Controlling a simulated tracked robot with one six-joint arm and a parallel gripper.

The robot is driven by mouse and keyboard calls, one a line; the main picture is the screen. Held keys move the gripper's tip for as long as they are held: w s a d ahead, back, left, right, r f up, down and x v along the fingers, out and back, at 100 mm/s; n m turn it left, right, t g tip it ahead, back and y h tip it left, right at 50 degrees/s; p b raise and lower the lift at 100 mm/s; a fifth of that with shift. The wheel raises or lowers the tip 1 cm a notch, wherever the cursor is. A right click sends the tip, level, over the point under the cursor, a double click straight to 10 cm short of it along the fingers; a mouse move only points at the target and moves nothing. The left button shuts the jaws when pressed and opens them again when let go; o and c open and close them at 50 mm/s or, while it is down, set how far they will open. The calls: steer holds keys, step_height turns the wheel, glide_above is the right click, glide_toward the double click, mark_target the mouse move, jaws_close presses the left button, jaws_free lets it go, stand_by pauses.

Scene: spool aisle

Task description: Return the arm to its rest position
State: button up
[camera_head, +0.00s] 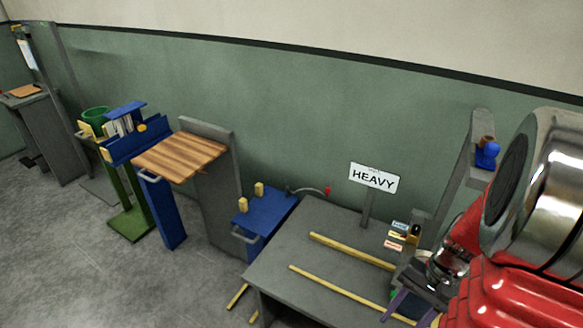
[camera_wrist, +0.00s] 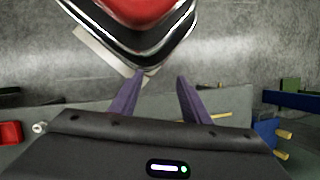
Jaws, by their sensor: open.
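My gripper (camera_wrist: 161,76) shows in the wrist view with its two purple fingers spread apart and nothing between them. It points at a red and black rounded body and the grey floor, and the fingertips look apart from both. In the head view my gripper (camera_head: 408,306) is at the lower right, partly hidden by my red arm, beside the right end of the grey table (camera_head: 300,250). The arm is folded in at the right edge of the head view.
A "HEAVY" sign (camera_head: 374,179) stands behind the table, which has yellow strips (camera_head: 335,291). A blue cart (camera_head: 265,212), a wood-topped stand (camera_head: 180,156) and a green stand (camera_head: 128,222) line the wall to the left. Grey floor (camera_head: 60,260) is open at lower left.

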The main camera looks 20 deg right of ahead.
steer(key=w+a+r+n+t+h, duration=0.2)
steer(key=a+r+n, duration=0.3)
steer(key=a+r, duration=0.4)
steer(key=w+a+r+n+t+h, duration=0.2)
steer(key=a+r+n, duration=0.4)
steer(key=a+r, duration=0.3)
step_height(320, 180, up, 3)
steer(key=w+t, duration=0.1)
steer(key=t, duration=0.1)
steer(key=shift+w+t, duration=0.3)
steer(key=shift+w, duration=0.1)
steer(key=shift+a, duration=0.1)
